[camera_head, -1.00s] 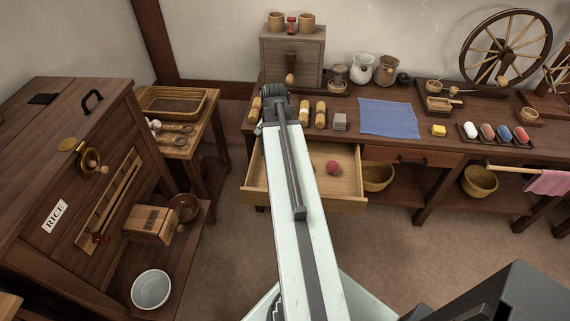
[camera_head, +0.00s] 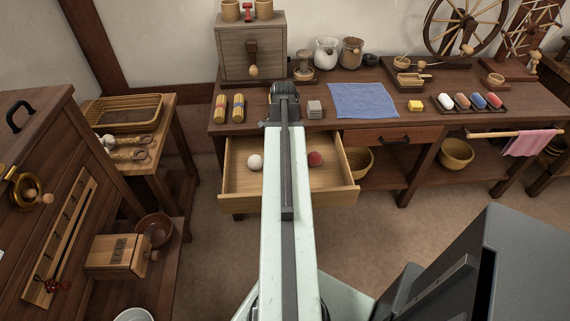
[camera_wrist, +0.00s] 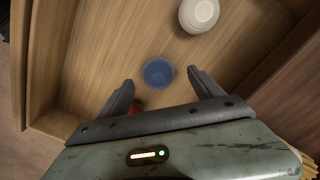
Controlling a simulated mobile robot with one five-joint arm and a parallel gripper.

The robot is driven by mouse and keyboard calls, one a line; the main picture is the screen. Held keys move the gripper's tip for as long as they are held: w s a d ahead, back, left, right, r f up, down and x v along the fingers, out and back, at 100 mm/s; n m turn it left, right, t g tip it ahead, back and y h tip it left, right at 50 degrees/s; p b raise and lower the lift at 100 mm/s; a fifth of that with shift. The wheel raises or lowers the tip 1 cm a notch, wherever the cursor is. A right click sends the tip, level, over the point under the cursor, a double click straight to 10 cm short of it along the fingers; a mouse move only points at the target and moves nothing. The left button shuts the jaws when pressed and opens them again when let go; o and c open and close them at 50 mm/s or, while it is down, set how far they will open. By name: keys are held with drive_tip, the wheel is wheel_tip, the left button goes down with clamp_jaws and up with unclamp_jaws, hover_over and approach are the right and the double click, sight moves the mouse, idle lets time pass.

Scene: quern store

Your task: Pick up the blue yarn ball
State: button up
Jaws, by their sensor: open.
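The blue yarn ball (camera_wrist: 158,72) lies on the wooden floor of the open drawer (camera_head: 340,197). In the wrist view it shows between and just beyond the fingertips of my gripper (camera_wrist: 160,80), which is open and empty. In the head view my arm hides the blue ball and my gripper. A white ball (camera_head: 255,162) lies left of my arm in the drawer; it also shows in the wrist view (camera_wrist: 198,14). A red ball (camera_head: 315,158) lies to the right, and is partly hidden by my left finger in the wrist view (camera_wrist: 135,107).
The drawer's walls stand around the balls.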

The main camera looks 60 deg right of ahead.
drive_tip(key=f+b, duration=0.3)
drive_tip(key=f, duration=0.1)
drive_tip(key=shift+s+d+f+b, duration=0.1)
drive_tip(key=shift+s+f+b, duration=0.1)
drive_tip(key=shift+f+b, duration=0.15)
drive_tip(key=shift+r, duration=0.2)
drive_tip(key=shift+c, duration=0.6)
drive_tip(key=c, duration=1.3)
wheel_tip(320, 180, up, 10)
drive_tip(key=p, duration=1)
drive_tip(key=shift+r+p, duration=0.15)
drive_tip(key=shift+p, duration=0.15)
drive_tip(key=shift+s, duration=0.1)
